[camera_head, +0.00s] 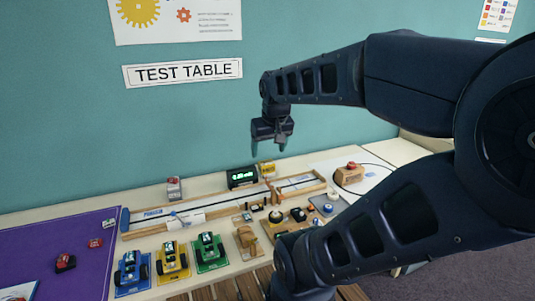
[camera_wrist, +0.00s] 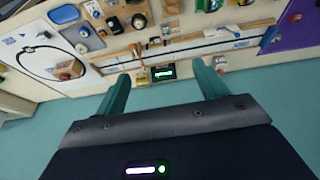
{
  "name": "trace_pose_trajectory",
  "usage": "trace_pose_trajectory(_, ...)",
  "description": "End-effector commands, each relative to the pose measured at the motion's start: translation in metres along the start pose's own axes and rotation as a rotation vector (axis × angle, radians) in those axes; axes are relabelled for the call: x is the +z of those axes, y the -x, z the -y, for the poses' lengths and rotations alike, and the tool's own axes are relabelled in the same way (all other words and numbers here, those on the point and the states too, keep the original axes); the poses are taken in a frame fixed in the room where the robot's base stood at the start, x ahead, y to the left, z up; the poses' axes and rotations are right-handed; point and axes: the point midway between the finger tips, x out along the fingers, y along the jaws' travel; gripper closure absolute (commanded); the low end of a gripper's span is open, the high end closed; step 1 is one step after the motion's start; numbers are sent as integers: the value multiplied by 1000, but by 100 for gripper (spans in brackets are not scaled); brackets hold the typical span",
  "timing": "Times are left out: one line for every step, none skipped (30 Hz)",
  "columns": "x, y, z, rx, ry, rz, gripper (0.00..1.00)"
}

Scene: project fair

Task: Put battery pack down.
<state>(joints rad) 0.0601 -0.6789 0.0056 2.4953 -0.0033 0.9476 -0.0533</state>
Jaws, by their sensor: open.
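My gripper (camera_head: 269,146) hangs above the back of the table, near the wall. It is open, and in the wrist view its two green fingers (camera_wrist: 160,75) are spread with nothing between them. I cannot tell for sure which thing is the battery pack. A small yellow block (camera_head: 266,168) stands beside the black display with green digits (camera_head: 242,177), below my gripper; the block also shows in the wrist view (camera_wrist: 141,79). A small red-topped grey block (camera_head: 174,189) stands at the back edge, left of the display.
A long wooden track (camera_head: 225,205) crosses the table. Blue, yellow and green model cars (camera_head: 209,252) stand in front. A purple mat (camera_head: 40,250) with small red parts lies left. A white board (camera_head: 325,168) with a wooden block (camera_head: 349,174) lies right. My arm hides the front right.

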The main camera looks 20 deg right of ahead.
Motion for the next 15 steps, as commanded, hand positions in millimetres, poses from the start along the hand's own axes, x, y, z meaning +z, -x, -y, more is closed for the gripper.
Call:
trace_pose_trajectory(9,2,6,-8,4,-9,28)
trace_pose_trajectory(13,3,8,-12,2,-13,28)
trace_pose_trajectory(17,4,10,-16,0,-17,28)
trace_pose_trajectory(20,4,12,-19,0,-19,28)
trace_pose_trajectory(22,4,13,-21,0,-21,28)
trace_pose_trajectory(24,4,14,-23,-1,-22,28)
trace_pose_trajectory(25,4,15,-24,-2,-23,28)
trace_pose_trajectory(26,4,15,-25,-3,-23,28)
trace_pose_trajectory(27,5,16,-26,-4,-24,28)
trace_pose_trajectory(27,5,16,-26,-4,-24,28)
trace_pose_trajectory(27,5,16,-26,-4,-24,28)
trace_pose_trajectory(27,5,16,-26,-4,-24,28)
trace_pose_trajectory(26,5,16,-26,-4,-24,28)
trace_pose_trajectory(26,5,15,-26,-4,-24,28)
trace_pose_trajectory(26,5,15,-26,-4,-24,28)
